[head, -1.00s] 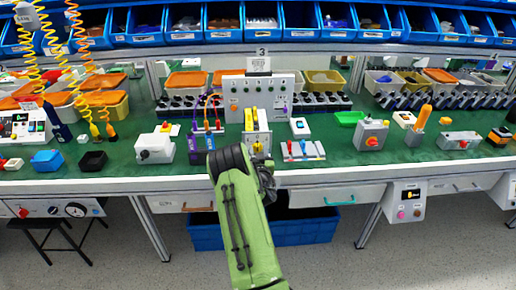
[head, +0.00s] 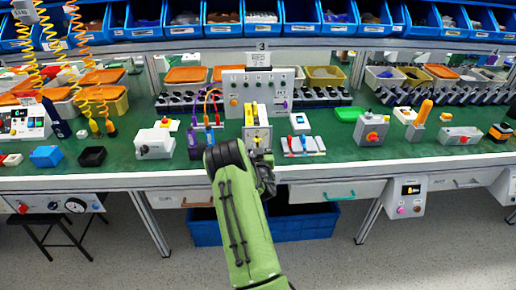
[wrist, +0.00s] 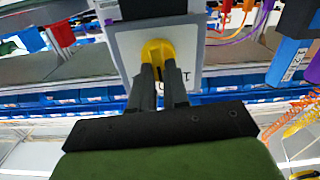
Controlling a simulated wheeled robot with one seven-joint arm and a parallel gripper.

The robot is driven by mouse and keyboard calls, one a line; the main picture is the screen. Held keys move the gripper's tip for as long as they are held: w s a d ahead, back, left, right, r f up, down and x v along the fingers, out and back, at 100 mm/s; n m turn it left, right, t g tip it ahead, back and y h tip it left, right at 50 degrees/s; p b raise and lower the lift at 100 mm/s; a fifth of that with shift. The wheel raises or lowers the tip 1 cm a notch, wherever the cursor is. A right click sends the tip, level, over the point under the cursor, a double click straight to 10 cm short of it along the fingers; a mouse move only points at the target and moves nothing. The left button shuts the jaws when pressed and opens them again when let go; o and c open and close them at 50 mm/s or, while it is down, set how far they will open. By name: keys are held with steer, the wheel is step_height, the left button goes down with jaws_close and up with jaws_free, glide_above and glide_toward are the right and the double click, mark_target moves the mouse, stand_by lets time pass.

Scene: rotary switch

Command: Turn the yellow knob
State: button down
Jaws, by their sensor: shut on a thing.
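The yellow knob (wrist: 158,50) sits on the pale front plate (wrist: 128,45) of a switch box. In the wrist view, both dark fingers of my gripper (wrist: 162,70) reach up to the knob and are shut on it. The fingers cover part of the knob's lower side. In the head view, the box (head: 256,118) stands upright near the front of the green bench, and my gripper (head: 263,158) is at its lower front. The knob is too small and too hidden there to read its turn angle.
A block with red and blue handles (head: 303,145) stands just right of the box. Cylinders with cables (head: 209,132) stand close on the left. A grey box with a red button (head: 371,131) is farther right. Blue bins (head: 240,18) line the back.

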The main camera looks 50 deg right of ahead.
steer(key=n+b, duration=0.1)
steer(key=n, duration=0.1)
steer(key=n+b, duration=0.1)
steer(key=n, duration=0.1)
steer(key=shift+w+a+f+n, duration=0.1)
steer(key=shift+w+a+n, duration=0.1)
steer(key=shift+n, duration=1.7)
steer(key=shift+f, duration=0.1)
steer(key=c, duration=1.1)
jaws_free()
steer(key=shift+w+b, duration=0.1)
steer(key=shift+b, duration=0.2)
